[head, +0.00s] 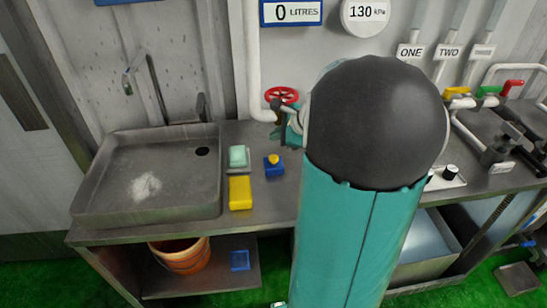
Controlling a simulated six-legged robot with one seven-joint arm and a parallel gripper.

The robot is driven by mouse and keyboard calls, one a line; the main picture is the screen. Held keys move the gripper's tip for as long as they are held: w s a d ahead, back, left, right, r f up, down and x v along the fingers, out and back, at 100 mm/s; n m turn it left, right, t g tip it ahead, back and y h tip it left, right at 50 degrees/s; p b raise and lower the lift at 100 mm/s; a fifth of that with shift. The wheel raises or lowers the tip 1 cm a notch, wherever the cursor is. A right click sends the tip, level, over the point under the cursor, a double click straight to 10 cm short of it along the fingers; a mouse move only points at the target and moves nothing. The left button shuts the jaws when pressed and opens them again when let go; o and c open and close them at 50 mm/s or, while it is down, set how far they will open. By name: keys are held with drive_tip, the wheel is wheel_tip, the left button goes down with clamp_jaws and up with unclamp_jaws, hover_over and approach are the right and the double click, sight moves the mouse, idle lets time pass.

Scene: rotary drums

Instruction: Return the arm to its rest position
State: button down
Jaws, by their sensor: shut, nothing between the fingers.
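My arm, teal with a large black rounded joint, rises through the middle of the head view and hides part of the counter and wall. My gripper (279,110) shows small and partly hidden at the left of the black joint. It is shut and empty. Its tip is close to a red valve wheel (282,95) on the white pipe; I cannot tell if they touch.
A metal sink (100,203) with a tap (147,85) is at the left. A green soap bar (238,157), a yellow block (240,192) and a blue block with a yellow knob (273,166) lie on the counter. Coloured valve handles (487,90) are at the right. An orange bucket (181,256) stands below.

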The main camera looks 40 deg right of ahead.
idle(0.3)
drive_tip(key=s+a+r+n+g+y, duration=0.1)
drive_tip(key=a+r+n, duration=0.1)
drive_tip(key=a+n, duration=0.5)
drive_tip(key=s+a+r+n+g, duration=0.1)
drive_tip(key=a+r+n+g, duration=0.2)
drive_tip(key=a, duration=0.8)
drive_tip(key=s+a+r+n+h, duration=0.1)
drive_tip(key=s+a+n+h, duration=0.1)
drive_tip(key=s+a+n, duration=1.1)
drive_tip(key=n, duration=0.2)
drive_tip(key=shift+s+a+r+n, duration=0.2)
drive_tip(key=shift+s+r+n, duration=0.05)
drive_tip(key=shift+s+n, duration=0.05)
drive_tip(key=shift+d, duration=0.25)
